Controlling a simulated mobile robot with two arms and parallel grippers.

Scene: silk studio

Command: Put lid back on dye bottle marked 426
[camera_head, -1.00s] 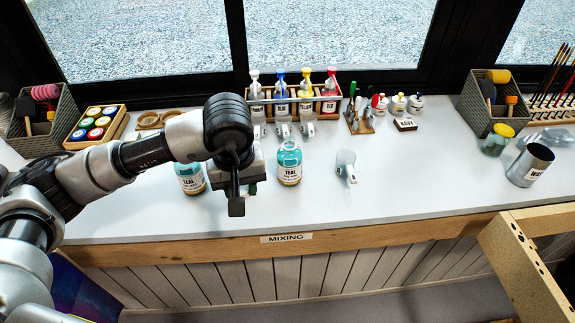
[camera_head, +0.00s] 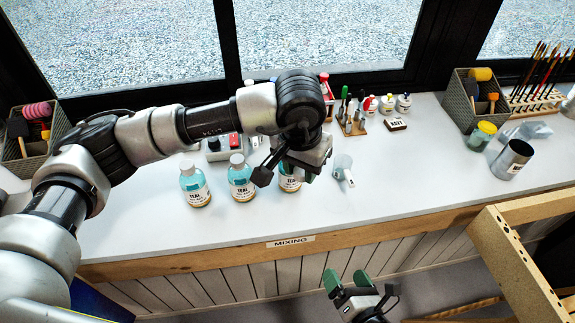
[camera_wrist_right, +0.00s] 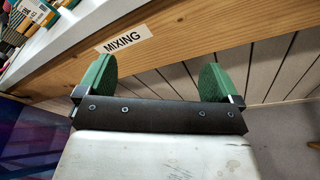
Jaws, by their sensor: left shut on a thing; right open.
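Three bottles of teal dye stand in a row on the counter. The left bottle (camera_head: 195,186) and the middle bottle (camera_head: 241,182) have pale caps on. The right bottle (camera_head: 289,183) stands upright under my left gripper (camera_head: 296,174), which hides its top. That gripper is shut at the bottle's neck or top; what it holds is hidden, most likely the lid. The labels read TEAL; I cannot read 426 on any. My right gripper (camera_head: 347,281) is open and empty, below the counter's front edge; its green fingers stand apart in the right wrist view (camera_wrist_right: 157,70).
A clear measuring cup (camera_head: 342,165) stands right of the right bottle. Behind are a pen rack (camera_head: 352,122), small bottles (camera_head: 387,104) and a dropper rack partly hidden by my left arm. A metal can (camera_head: 511,160) stands far right. The front middle counter is clear.

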